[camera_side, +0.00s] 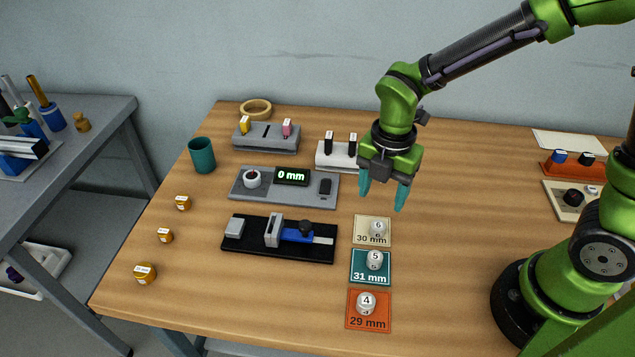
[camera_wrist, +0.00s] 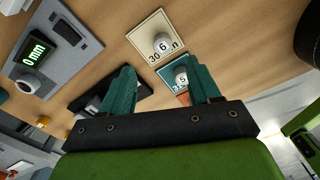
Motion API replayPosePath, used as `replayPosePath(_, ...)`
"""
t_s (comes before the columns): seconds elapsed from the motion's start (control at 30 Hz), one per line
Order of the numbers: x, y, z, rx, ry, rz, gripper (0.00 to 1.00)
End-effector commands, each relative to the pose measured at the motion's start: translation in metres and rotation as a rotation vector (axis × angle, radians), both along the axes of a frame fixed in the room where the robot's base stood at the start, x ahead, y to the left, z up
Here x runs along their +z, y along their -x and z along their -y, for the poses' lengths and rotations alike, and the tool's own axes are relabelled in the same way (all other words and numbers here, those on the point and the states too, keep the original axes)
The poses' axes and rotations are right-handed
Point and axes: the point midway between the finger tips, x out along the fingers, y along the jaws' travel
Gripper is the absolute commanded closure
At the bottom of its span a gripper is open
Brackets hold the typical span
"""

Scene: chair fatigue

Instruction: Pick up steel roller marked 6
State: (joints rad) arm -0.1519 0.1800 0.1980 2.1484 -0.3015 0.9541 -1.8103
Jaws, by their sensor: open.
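The steel roller marked 6 (camera_side: 378,229) stands on the cream 30 mm card (camera_side: 361,230). In the wrist view the roller marked 6 (camera_wrist: 162,43) shows on its card, beyond my fingers. My gripper (camera_side: 384,194) has green body and teal fingers, is open and empty, and hangs above the table behind the 30 mm card. In the wrist view my gripper's fingers (camera_wrist: 163,85) are spread apart with nothing between them that they touch. A roller marked 5 (camera_side: 374,260) stands on the teal 31 mm card. A roller marked 4 (camera_side: 366,303) stands on the orange 29 mm card.
A black fixture with a blue slide (camera_side: 280,257) lies left of the cards. A grey gauge reading 0 mm (camera_side: 240,195) and a white holder with black pieces (camera_side: 326,163) stand behind it. A teal cup (camera_side: 202,155) is far left.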

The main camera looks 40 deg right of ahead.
Motion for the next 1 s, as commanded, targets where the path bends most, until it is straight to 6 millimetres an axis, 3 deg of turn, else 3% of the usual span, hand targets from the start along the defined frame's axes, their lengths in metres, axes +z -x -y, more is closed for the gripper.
replayPosePath(0.1, -0.021, 0.001, 0.000, 0.001, 0.001, -0.005, 0.38)
replayPosePath(0.37, -0.041, 0.002, 0.000, 0.001, 0.001, -0.002, 0.38)
replayPosePath(0.67, -0.082, 0.005, 0.001, 0.000, 0.001, -0.003, 0.38)
replayPosePath(0.97, -0.087, 0.004, 0.001, 0.000, 0.000, 0.001, 0.38)
replayPosePath(1.0, -0.087, 0.004, 0.001, 0.000, 0.000, 0.001, 0.43)
